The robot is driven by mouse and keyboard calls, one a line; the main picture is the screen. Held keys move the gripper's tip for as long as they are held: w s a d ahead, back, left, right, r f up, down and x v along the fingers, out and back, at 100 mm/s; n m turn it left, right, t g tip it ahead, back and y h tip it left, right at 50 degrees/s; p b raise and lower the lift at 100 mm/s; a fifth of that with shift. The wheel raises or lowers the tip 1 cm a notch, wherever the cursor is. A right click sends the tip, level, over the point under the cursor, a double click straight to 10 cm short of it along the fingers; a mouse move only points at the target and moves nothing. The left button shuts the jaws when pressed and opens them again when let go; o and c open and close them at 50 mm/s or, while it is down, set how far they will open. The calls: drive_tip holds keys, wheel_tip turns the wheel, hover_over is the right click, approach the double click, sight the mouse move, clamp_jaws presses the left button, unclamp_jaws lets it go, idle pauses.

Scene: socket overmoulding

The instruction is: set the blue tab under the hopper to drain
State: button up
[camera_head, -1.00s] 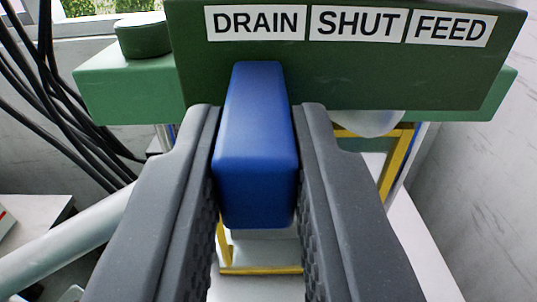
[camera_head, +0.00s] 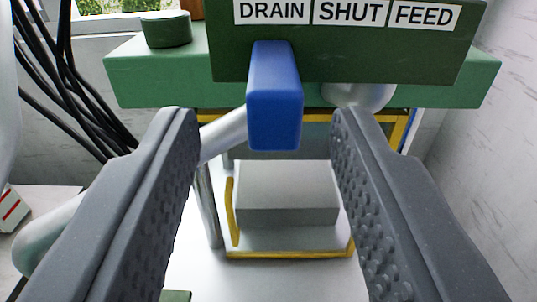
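The blue tab (camera_head: 275,98) hangs out below the green hopper block (camera_head: 340,55), under the DRAIN label (camera_head: 271,11). The SHUT label (camera_head: 350,12) and the FEED label (camera_head: 425,16) are to its right. My gripper (camera_head: 265,130) is open, with its two dark padded fingers spread wide to either side of the tab. There is clear space between each finger and the tab, and nothing is held.
A grey block (camera_head: 288,192) sits on a pale base edged by a yellow frame (camera_head: 290,254) below the tab. A rounded pale part (camera_head: 358,95) hangs under the hopper at right. Black cables (camera_head: 75,90) hang at left. A grey wall (camera_head: 480,130) stands at right.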

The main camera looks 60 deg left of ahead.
drive_tip(key=v, duration=1)
drive_tip(key=shift+d+f, duration=0.1)
drive_tip(key=w+d+r+m+t+h+b, duration=0.1)
drive_tip(key=w+d+r+m+t+h, duration=0.1)
drive_tip(key=w+d+r+t+h, duration=0.25)
drive_tip(key=w+d+r+m+t+h+b, duration=0.1)
drive_tip(key=w+d+r+m+h, duration=0.15)
drive_tip(key=d+r, duration=0.4)
drive_tip(key=w+d+r+m+t+h+b, duration=0.1)
drive_tip(key=w+d+r+t+h, duration=0.15)
drive_tip(key=d+r+h, duration=0.35)
drive_tip(key=s+d+r+m+h+b, duration=0.2)
drive_tip(key=s+d+r+m+h, duration=0.15)
drive_tip(key=s+r+m, duration=0.2)
drive_tip(key=s+a+r+g+y+b, duration=0.1)
drive_tip(key=s+a+r+g, duration=0.1)
drive_tip(key=s, duration=0.6)
drive_tip(key=shift+s+r+m, duration=0.3)
drive_tip(key=shift+s+r, duration=0.05)
drive_tip(key=shift+r, duration=0.25)
